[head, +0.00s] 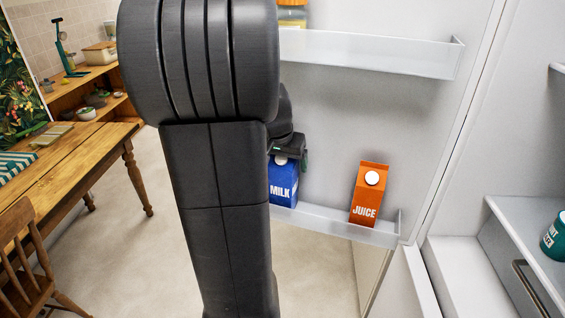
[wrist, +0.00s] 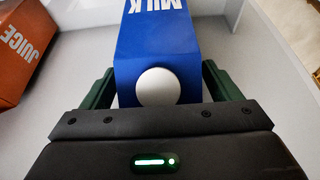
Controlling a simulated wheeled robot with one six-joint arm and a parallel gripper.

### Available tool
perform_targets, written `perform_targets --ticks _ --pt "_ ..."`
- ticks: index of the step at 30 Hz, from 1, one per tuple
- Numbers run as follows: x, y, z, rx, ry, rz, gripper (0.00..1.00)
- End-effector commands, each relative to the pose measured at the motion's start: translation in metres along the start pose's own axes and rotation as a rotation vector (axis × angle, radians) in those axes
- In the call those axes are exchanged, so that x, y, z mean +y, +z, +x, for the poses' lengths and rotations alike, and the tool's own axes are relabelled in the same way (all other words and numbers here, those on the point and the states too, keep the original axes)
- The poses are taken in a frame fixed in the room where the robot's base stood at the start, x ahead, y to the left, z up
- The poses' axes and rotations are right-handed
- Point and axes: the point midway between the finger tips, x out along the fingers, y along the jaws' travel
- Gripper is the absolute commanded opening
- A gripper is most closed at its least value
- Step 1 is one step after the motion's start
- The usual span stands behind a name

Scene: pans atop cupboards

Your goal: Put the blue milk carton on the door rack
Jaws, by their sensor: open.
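The blue milk carton (head: 284,184) stands upright on the lower door rack (head: 345,227), at its left part as far as my arm lets me see. In the wrist view the carton (wrist: 158,55) with its white cap lies between the two green fingers of my gripper (wrist: 158,88). The gripper is open, with a finger on each side of the carton's top. In the head view my gripper (head: 290,155) is at the carton's top, partly hidden behind my arm.
An orange juice carton (head: 369,193) stands on the same rack, right of the milk, with a gap between. An upper door rack (head: 370,52) holds an item with an orange top (head: 292,14). Fridge shelves with a teal container (head: 554,237) are at right; a wooden table (head: 75,150) at left.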

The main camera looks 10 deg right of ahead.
Motion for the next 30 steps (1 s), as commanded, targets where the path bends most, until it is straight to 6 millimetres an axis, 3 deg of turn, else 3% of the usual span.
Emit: perform_targets --ticks 5,11,21,30 --pt "0.0 -0.002 -0.013 0.004 -0.001 0.0 0.83" --pt "-0.001 -0.002 -0.055 0.007 -0.004 0.0 0.83" --pt "0.0 0.06 -0.076 0.002 -0.003 -0.002 0.83" --pt "-0.001 0.099 -0.094 0.001 -0.002 -0.003 0.83"
